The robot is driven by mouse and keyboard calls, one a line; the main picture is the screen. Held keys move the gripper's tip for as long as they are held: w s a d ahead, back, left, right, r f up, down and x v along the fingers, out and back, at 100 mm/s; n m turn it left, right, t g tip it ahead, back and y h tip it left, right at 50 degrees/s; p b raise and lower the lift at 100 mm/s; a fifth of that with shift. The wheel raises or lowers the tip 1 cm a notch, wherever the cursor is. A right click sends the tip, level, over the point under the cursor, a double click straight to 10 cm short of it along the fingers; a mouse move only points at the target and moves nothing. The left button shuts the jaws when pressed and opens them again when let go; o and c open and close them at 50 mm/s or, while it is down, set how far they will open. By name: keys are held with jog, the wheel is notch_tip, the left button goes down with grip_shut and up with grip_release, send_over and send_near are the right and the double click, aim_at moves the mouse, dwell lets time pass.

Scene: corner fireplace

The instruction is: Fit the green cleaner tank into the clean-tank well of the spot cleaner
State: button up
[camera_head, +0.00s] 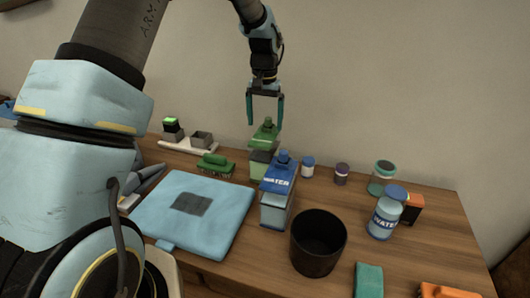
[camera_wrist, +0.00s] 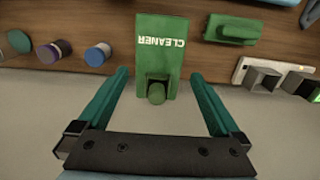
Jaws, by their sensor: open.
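The green cleaner tank (camera_head: 262,157) stands upright on the wooden table, behind the blue-and-white water tank. In the wrist view, its green top (camera_wrist: 160,50) with the white word CLEANER and its round cap (camera_wrist: 157,93) lie between the finger lines. My gripper (camera_head: 265,122) is open and empty, pointing down over the tank, its fingertips around the level of the tank's cap; I cannot tell whether they touch it. It also shows in the wrist view (camera_wrist: 160,73). No spot cleaner is clearly recognisable; a pale machine-like body (camera_head: 162,268) at lower left is mostly hidden by my arm.
A blue-topped water tank (camera_head: 276,192) stands close in front. The wall is behind.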

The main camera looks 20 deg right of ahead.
aim_at(265, 135)
jog(key=shift+s+f+p, duration=0.1)
jog(key=shift+f+p, duration=1.2)
jog(key=shift+f, duration=1.65)
jog(key=shift+r, duration=0.1)
grip_shut()
